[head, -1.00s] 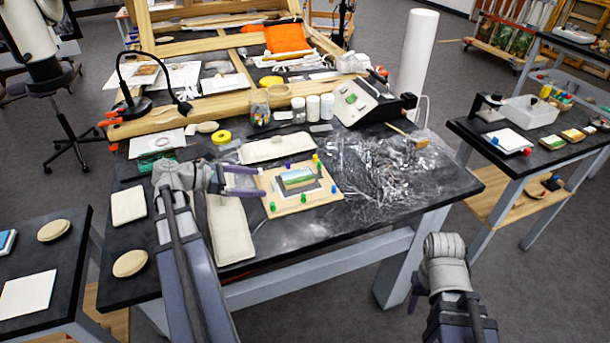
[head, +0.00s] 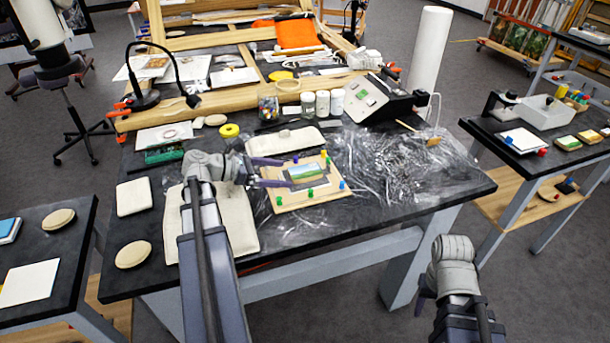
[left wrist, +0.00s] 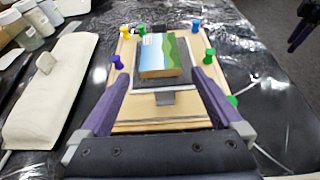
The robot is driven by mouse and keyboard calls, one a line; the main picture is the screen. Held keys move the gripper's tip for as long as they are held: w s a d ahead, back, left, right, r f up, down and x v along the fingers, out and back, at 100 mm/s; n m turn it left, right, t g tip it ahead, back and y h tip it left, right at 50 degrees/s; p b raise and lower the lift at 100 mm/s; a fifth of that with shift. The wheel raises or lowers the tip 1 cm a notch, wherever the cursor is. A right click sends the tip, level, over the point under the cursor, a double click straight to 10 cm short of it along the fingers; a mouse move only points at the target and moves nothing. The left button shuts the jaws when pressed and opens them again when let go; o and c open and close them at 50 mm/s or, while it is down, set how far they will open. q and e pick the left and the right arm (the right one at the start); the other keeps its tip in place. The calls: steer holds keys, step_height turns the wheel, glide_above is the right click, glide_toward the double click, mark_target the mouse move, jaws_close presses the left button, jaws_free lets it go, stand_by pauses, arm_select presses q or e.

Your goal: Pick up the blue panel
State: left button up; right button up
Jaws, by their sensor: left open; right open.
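A small painted panel (head: 308,171), blue sky above green land, lies on a dark sheet on a wooden board (head: 295,200) with coloured pins around it. The panel also shows in the left wrist view (left wrist: 160,58), its thick light-brown edge facing me. My left gripper (head: 289,172) is open and empty, its fingers over the board's left part, pointing at the panel. In the left wrist view, its fingertips (left wrist: 161,73) stand apart on either side of the panel's near end, not closed on it. My right gripper (head: 422,298) is low at the right, mostly hidden by its own wrist.
Pale cushions (head: 283,142) lie behind and left of the board. Jars (head: 308,104), yellow tape (head: 229,130) and a grey device (head: 374,97) stand farther back. Crumpled clear film (head: 400,165) covers the table to the right. A desk lamp (head: 142,97) stands at back left.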

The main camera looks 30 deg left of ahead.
arm_select(q)
steer(key=shift+x, duration=1.05)
steer(key=c, duration=1.3)
